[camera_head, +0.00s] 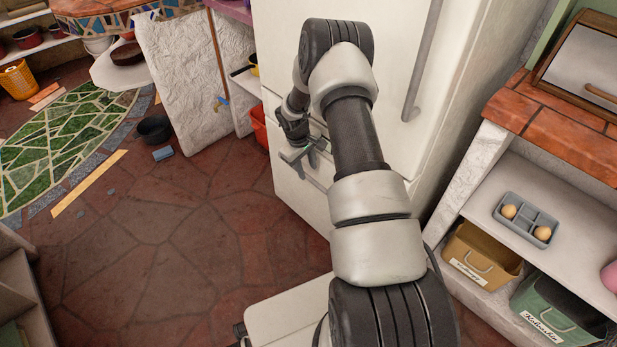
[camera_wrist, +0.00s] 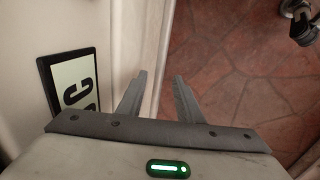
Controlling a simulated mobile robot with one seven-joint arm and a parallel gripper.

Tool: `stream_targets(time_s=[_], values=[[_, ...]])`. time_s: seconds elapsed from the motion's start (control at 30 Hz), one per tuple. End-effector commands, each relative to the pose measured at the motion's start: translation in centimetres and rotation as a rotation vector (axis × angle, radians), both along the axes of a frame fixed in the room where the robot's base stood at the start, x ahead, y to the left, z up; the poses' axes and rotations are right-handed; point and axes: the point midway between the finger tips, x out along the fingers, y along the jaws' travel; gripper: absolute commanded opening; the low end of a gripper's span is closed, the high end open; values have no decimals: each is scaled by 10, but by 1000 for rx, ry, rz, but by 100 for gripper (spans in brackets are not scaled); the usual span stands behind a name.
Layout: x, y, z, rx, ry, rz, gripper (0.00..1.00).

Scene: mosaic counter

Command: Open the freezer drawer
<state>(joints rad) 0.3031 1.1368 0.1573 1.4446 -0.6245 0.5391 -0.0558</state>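The white fridge-freezer (camera_head: 385,75) stands at the top middle of the head view, with a long vertical grey handle (camera_head: 424,62) on its upper door. The freezer drawer front (camera_head: 312,207) is the lower white panel, partly covered by my arm. My gripper (camera_head: 297,163) is low in front of this panel, close to it. In the wrist view my gripper (camera_wrist: 158,85) is open, its two fingers apart. The left finger overlaps pale panelling (camera_wrist: 140,40); the right one shows against the red floor. I cannot clearly make out a drawer handle between the fingers.
A shelf unit (camera_head: 480,170) at the right holds a grey tray (camera_head: 503,222), with a yellow bin (camera_head: 482,252) and a green bin (camera_head: 555,305) below. A red container (camera_head: 259,126) is left of the fridge. The stone floor (camera_head: 190,240) is open at left.

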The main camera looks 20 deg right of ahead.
Motion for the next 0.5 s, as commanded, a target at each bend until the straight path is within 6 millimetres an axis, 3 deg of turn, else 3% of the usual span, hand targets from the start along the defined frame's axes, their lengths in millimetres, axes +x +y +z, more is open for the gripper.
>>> stream_targets(time_s=[0.03, 0.2, 0.5], values=[[0, -2, -12, 1, 1, 0, 33], [2, -6, -34, 1, 0, -1, 33], [3, -8, -42, 0, -1, 0, 33]])
